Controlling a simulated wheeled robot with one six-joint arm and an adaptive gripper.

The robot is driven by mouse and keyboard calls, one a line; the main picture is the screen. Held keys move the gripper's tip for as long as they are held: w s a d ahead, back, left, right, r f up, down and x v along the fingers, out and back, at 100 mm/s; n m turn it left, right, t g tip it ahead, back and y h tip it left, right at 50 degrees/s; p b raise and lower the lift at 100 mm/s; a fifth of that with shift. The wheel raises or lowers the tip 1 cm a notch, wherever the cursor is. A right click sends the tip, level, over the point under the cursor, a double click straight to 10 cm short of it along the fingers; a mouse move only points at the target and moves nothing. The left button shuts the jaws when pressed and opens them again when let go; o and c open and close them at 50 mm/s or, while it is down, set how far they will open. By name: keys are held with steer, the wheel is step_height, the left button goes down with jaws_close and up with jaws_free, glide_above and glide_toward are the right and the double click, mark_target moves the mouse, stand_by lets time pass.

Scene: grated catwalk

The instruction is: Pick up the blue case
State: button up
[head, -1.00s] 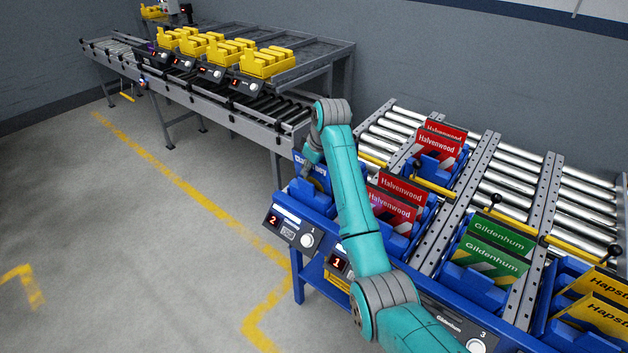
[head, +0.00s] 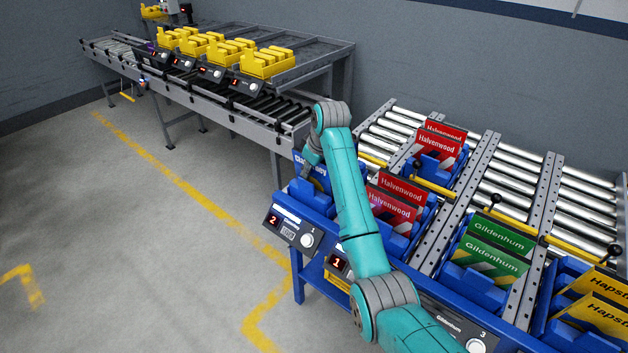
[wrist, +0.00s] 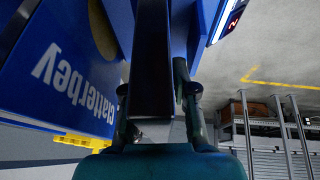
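The blue case marked Clatterbey (head: 319,184) stands in the leftmost bay of the blue rack, partly hidden by my arm. In the wrist view, a blue panel with upside-down Clatterbey lettering (wrist: 65,82) fills the left side. My gripper (wrist: 155,95) points at this bay, with one finger on each side of a dark upright slab (wrist: 152,50). The fingers look apart from the slab, with narrow gaps, so the gripper seems open around it. I cannot tell for sure that the slab is part of the case.
Red Halvenwood (head: 398,198), green Gildenhum (head: 490,248) and yellow cases (head: 596,300) stand in neighbouring bays to the right. Control boxes (head: 289,230) line the rack's front. A conveyor (head: 235,105) with yellow bins runs behind. The floor at left is clear.

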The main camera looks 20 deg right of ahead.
jaws_close()
